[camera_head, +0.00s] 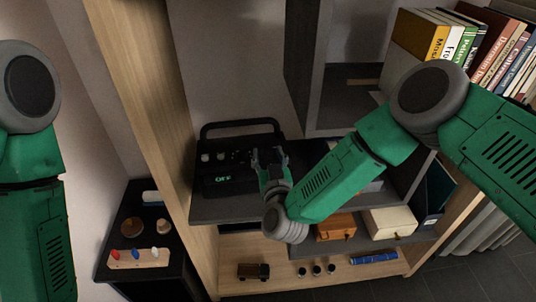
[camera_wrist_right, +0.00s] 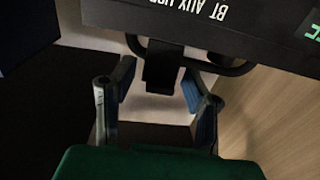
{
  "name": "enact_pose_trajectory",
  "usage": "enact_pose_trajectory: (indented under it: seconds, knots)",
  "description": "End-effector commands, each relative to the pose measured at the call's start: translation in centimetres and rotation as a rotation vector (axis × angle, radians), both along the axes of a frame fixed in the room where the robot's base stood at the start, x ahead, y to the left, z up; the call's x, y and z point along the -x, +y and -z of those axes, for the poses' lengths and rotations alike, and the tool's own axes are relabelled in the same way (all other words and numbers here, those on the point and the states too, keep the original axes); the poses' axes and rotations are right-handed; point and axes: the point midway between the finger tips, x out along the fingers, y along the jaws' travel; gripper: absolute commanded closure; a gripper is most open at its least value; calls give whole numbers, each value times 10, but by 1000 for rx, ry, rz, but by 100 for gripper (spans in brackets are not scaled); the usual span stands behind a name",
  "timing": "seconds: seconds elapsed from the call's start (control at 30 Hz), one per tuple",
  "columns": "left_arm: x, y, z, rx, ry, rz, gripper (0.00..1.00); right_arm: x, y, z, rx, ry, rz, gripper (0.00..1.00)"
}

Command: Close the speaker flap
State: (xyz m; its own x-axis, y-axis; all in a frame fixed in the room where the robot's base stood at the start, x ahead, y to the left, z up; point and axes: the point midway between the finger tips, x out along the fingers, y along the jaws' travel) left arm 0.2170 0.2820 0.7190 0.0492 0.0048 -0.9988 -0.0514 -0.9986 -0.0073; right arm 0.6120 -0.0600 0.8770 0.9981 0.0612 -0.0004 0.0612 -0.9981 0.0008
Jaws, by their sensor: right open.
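The black speaker (camera_head: 228,160) with a carry handle stands on a dark shelf, its front showing green lettering. In the right wrist view the speaker (camera_wrist_right: 235,25) fills the top, with "BT AUX USB" upside down. A small black piece (camera_wrist_right: 162,68), which looks like the flap, sticks out from its edge beside a curved black bar. My right gripper (camera_head: 268,158) is in front of the speaker's right part. In the wrist view my right gripper (camera_wrist_right: 158,82) is open, its fingers on either side of the black piece; contact is unclear. My left gripper is out of view.
Books (camera_head: 470,45) stand at the upper right. Below the speaker's shelf are an orange box (camera_head: 336,228), a cream box (camera_head: 390,222) and a toy truck (camera_head: 253,272). A wooden side panel (camera_head: 150,90) rises left of the speaker. A black stand (camera_head: 120,272) holds small toys.

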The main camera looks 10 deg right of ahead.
Motion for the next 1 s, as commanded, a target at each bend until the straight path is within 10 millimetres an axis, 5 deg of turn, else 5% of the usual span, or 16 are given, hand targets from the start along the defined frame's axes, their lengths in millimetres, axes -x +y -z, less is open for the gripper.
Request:
enact_pose_trajectory:
  seconds: [0.23,0.37,0.67,1.0]
  knots:
    - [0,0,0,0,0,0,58,-1,0,0,0,1,0,59]
    - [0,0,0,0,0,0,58,-1,0,0,0,1,0,99]
    - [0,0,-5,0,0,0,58,-1,1,-2,0,22,-2,99]
    - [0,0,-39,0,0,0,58,-8,1,-11,13,206,-2,99]
